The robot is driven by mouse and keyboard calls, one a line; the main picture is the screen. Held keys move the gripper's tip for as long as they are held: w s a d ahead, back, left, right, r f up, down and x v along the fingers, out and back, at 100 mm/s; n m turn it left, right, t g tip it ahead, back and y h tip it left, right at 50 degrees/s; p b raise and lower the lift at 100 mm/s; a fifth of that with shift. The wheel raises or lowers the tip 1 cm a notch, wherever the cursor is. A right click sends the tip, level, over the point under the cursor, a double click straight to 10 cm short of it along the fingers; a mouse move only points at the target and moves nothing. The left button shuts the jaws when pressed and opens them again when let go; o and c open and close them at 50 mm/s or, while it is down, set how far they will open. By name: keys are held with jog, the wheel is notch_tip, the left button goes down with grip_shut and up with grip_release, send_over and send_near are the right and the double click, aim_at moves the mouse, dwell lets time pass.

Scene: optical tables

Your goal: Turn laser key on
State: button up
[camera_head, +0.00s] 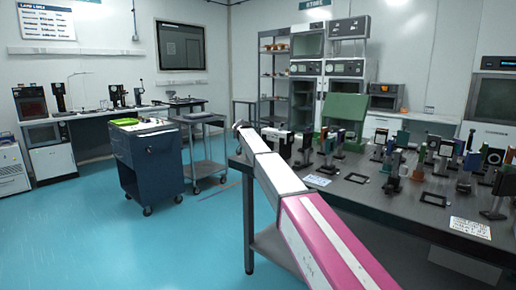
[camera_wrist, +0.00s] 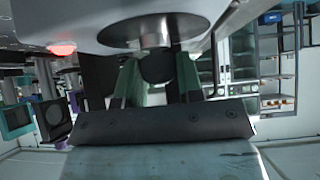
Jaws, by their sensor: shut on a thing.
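In the wrist view a grey housing (camera_wrist: 90,22) fills the top, with a round silver disc (camera_wrist: 135,30) on it. A dark rounded knob (camera_wrist: 157,69), which looks like the laser key, sits just below the disc. My gripper (camera_wrist: 155,75) has its fingers on either side of this knob and is shut on it. The key's turn angle cannot be read. A red light (camera_wrist: 62,48) glows on the housing, left of the disc. In the head view my arm reaches to the left end of the dark optical table; the key and fingertips cannot be made out there.
The optical table (camera_head: 345,188) carries several mounted optics to the right of my arm. A green panel (camera_head: 344,110) stands behind them. A blue cart (camera_head: 150,165) and a grey trolley (camera_head: 205,165) stand to the left. The blue floor between is clear.

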jog(key=o, duration=0.9)
jog(key=shift+o, duration=0.2)
jog(key=v, duration=1.1)
jog(key=shift+f, duration=0.1)
